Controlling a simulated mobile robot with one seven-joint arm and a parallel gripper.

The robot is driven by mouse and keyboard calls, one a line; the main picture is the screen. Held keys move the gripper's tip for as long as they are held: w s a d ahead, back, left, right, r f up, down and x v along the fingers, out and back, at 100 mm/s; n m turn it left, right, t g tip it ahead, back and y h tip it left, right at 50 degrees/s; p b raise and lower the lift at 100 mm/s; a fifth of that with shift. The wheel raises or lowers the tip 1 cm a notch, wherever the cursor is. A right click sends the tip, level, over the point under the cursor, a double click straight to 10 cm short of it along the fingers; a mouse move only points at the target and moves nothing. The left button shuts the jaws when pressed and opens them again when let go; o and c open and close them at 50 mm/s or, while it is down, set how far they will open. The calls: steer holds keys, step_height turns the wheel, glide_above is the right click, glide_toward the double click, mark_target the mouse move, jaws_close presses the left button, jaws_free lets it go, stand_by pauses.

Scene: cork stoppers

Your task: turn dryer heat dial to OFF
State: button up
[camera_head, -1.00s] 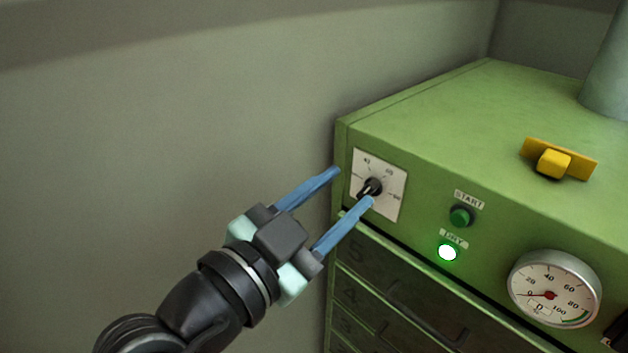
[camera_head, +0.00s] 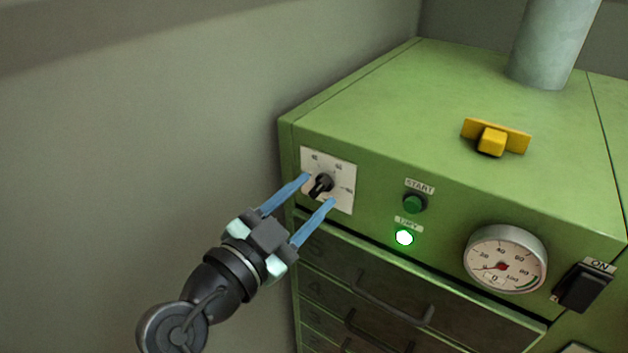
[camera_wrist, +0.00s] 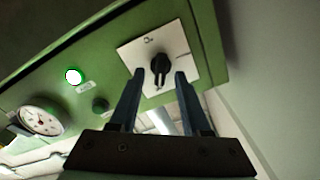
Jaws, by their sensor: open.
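The heat dial (camera_head: 321,184) is a black knob on a white scale plate (camera_head: 343,199) at the left end of the green dryer's (camera_head: 390,125) front. My gripper (camera_head: 320,189) is open, with its two blue fingers reaching toward the dial, one tip on each side of it in the head view. In the wrist view the dial (camera_wrist: 160,66) shows beyond and between the fingertips, and no contact is visible. I cannot read an OFF mark on the scale.
Right of the dial are a green START button (camera_head: 414,203), a lit DRY lamp (camera_head: 404,237), a round gauge (camera_head: 507,259) and a black ON switch (camera_head: 583,287). Drawers with handles (camera_head: 393,300) lie below. A yellow part (camera_head: 495,137) and a grey pipe (camera_head: 553,45) are on top.

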steer(key=shift+x, duration=0.8)
jaws_close()
